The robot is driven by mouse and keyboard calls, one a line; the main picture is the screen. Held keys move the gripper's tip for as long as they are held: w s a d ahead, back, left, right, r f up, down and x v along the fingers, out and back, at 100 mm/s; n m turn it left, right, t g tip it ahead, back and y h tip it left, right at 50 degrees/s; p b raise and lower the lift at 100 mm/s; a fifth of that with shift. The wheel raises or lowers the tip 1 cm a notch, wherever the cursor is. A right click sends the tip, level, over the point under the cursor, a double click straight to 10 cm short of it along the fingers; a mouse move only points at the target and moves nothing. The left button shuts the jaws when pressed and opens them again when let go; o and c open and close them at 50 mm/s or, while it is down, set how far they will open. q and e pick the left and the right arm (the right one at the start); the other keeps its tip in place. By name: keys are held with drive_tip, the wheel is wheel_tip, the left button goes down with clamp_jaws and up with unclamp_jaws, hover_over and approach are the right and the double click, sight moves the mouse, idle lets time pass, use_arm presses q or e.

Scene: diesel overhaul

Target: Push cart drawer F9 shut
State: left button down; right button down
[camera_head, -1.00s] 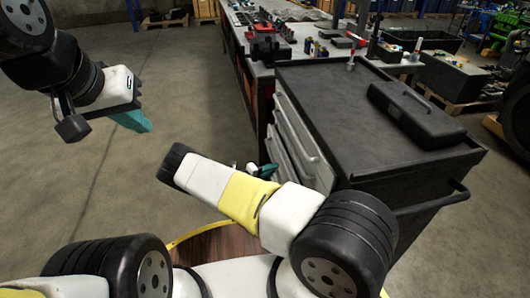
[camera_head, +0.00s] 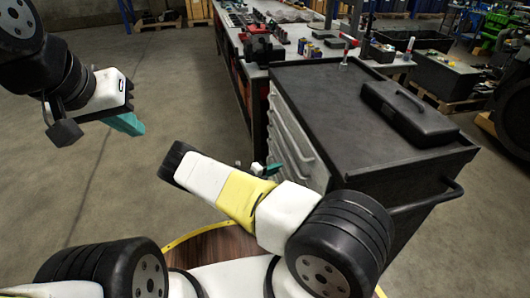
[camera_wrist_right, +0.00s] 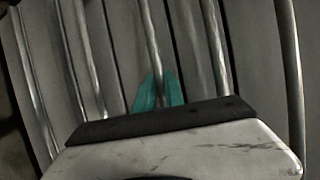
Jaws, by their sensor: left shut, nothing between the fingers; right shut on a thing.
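The dark tool cart (camera_head: 375,115) stands right of centre in the head view, with its light grey drawer fronts (camera_head: 290,140) facing left. I cannot read which drawer is F9. My right gripper (camera_head: 264,169) is low beside these fronts, partly hidden by my forearm. In the right wrist view its teal fingers (camera_wrist_right: 159,92) are shut on a drawer handle (camera_wrist_right: 151,40), a thin metal bar running between them. Other handle bars run alongside. How far any drawer stands out is hard to tell. My left gripper (camera_head: 128,124) is shut and empty, above the floor at left.
A black case (camera_head: 408,112) lies on the cart top. The cart's push handle (camera_head: 430,200) sticks out at its near right end. A long workbench (camera_head: 250,50) with parts stands behind the cart. The floor (camera_head: 180,80) left of the cart is clear.

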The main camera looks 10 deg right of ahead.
drive_tip(key=c, duration=1.4)
unclamp_jaws()
drive_tip(key=shift+d, duration=0.3)
drive_tip(key=shift+c, duration=0.2)
drive_tip(key=shift+a, duration=0.1)
drive_tip(key=v, duration=0.7)
drive_tip(key=shift+a, duration=0.3)
drive_tip(key=shift+s, duration=0.15)
